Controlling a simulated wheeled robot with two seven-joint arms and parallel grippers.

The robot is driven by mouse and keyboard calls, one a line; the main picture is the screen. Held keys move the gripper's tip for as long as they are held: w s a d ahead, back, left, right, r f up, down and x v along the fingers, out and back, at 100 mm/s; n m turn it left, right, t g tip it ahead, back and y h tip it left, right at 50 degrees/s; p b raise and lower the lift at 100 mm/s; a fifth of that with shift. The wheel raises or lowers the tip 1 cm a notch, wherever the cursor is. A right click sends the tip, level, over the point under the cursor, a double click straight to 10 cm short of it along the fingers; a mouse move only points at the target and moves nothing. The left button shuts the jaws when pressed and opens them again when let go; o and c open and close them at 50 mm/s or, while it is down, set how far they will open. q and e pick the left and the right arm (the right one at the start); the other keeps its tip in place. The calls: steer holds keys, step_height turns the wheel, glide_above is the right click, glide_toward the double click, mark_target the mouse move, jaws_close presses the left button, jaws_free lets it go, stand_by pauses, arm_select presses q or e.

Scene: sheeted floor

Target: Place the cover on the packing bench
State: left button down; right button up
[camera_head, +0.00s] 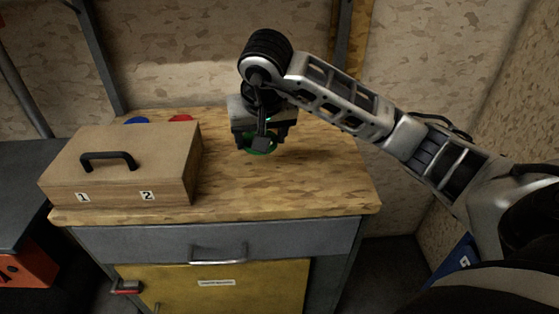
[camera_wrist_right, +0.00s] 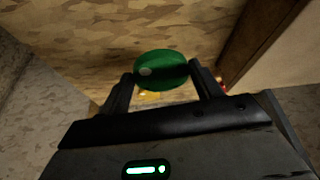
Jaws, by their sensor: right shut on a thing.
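The round green cover (camera_head: 262,150) is between the fingers of my right gripper (camera_head: 258,143), over the right half of the packing bench (camera_head: 320,190). The gripper points down and is shut on the cover, hiding much of it in the head view. In the right wrist view, the green cover (camera_wrist_right: 165,65) shows as a smooth disc with a pale spot, one finger at each side. I cannot tell whether it touches the wooden top. My left gripper is not in view.
A wooden box (camera_head: 150,165) with a black handle and labels 1 and 2 stands on the bench's left side. Blue (camera_head: 137,121) and red (camera_head: 180,118) round things show behind it. The bench top's front right is clear. Walls stand behind and right.

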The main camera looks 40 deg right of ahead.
glide_above(278, 170)
steer(key=s+a, duration=0.1)
step_height(278, 170, down, 5)
steer(key=shift+s+r, duration=0.15)
steer(key=shift+r, duration=0.05)
steer(key=f, duration=0.3)
steer(key=shift+d+p, duration=0.2)
steer(key=shift+p, duration=0.15)
steer(key=shift+f, duration=0.25)
steer(key=shift+f, duration=0.2)
steer(key=o, duration=1.1)
steer(key=shift+o, duration=0.2)
steer(key=shift+r, duration=0.1)
